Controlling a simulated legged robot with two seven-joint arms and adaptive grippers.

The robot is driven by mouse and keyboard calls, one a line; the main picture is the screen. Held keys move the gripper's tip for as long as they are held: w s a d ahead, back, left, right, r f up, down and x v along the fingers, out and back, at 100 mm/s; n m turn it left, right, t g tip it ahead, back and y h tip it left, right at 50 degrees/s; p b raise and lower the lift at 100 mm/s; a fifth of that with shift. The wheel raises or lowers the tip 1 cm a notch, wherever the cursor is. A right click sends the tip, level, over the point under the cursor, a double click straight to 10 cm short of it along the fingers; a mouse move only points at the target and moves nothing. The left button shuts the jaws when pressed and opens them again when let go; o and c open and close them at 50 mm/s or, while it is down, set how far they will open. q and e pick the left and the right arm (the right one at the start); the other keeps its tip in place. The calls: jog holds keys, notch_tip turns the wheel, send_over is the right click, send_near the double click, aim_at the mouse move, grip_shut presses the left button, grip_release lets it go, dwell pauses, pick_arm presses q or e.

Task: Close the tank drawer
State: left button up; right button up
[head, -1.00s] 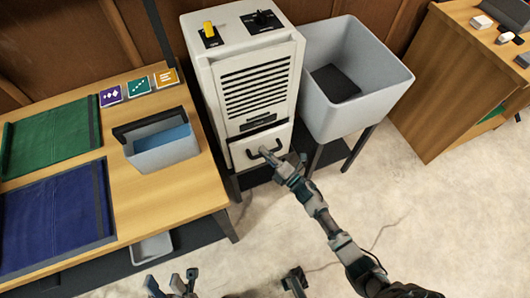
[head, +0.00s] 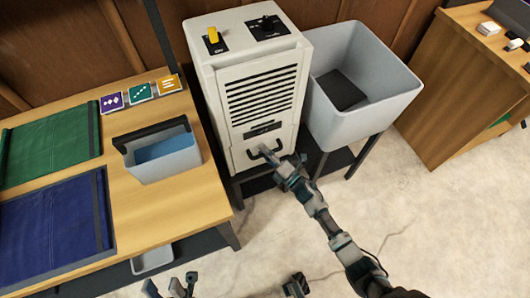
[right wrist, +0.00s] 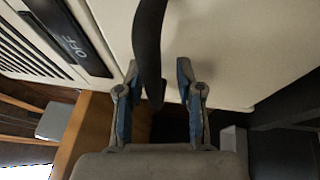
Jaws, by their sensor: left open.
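The tank drawer (head: 245,156) is the pale lower front panel of a tall cream dehumidifier (head: 226,75), with a dark curved handle (head: 258,160). The drawer looks nearly level with the cabinet front; any small gap is hard to tell. My right gripper (head: 283,164) is at the handle's right side. In the right wrist view, the handle (right wrist: 150,45) runs between the fingers of my right gripper (right wrist: 160,82), which stand apart. My left gripper (head: 172,284) is open and empty at the bottom edge, away from the drawer.
A grey basin (head: 360,115) stands close on the right. On the left, a wooden table (head: 145,215) holds green and blue cloths, a grey bin (head: 165,160) and small coloured cards. A wooden desk (head: 460,90) is at far right.

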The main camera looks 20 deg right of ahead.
jog(key=shift+r, duration=0.1)
jog(key=shift+s, duration=0.15)
jog(key=v, duration=1.1)
jog(key=shift+s+d+f, duration=0.2)
jog(key=shift+s, duration=0.1)
